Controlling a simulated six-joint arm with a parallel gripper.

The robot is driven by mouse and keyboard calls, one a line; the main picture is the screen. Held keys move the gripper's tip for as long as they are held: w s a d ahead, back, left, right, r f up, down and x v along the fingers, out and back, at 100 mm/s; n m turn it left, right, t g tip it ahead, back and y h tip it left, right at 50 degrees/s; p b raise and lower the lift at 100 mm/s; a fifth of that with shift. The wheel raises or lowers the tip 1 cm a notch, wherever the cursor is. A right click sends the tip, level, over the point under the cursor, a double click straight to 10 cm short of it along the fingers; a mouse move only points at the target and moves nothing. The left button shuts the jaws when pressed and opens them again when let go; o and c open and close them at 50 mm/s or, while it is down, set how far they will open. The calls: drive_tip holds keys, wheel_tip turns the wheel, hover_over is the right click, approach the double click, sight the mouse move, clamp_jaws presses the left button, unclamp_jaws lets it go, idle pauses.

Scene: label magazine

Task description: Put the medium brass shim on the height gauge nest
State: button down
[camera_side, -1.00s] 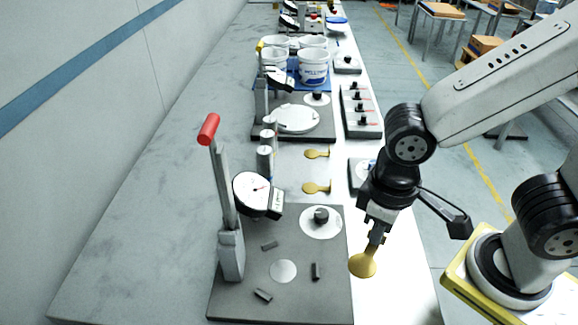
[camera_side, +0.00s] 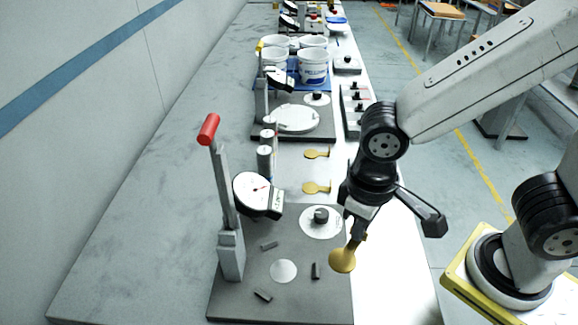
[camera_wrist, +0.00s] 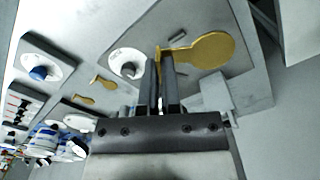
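My gripper (camera_side: 358,228) is shut on the tab of a brass shim (camera_side: 342,261), whose round disc hangs below the fingers. In the wrist view the same brass shim (camera_wrist: 212,50) sticks out to the right of the fingertips (camera_wrist: 160,57). The held shim is over the right edge of the grey gauge plate (camera_side: 235,300). The nest, a pale round disc (camera_side: 283,271) with small dark stop blocks around it, is to its left. A dial gauge (camera_side: 258,195) stands on that plate. Two other brass shims (camera_side: 316,188) (camera_side: 317,154) lie farther back.
A lever with a red handle (camera_side: 209,129) rises at the plate's left. A white disc with a black knob (camera_side: 321,216) sits at the plate's back right. Farther back are another gauge plate (camera_side: 262,134) and white tubs (camera_side: 313,68). The left of the bench is clear.

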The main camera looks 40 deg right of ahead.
drive_tip(key=m, duration=0.2)
hover_over(302, 256)
drive_tip(key=s, duration=0.1)
wheel_tip(302, 256, down, 4)
drive_tip(key=shift+w+f, duration=0.25)
drive_tip(key=shift+w, duration=0.3)
drive_tip(key=shift+f, duration=0.1)
drive_tip(key=shift+f, duration=3.3)
drive_tip(key=shift+f, duration=0.6)
drive_tip(key=c, duration=0.7)
unclamp_jaws()
drive_tip(key=shift+c, duration=0.2)
wheel_tip(302, 256, up, 8)
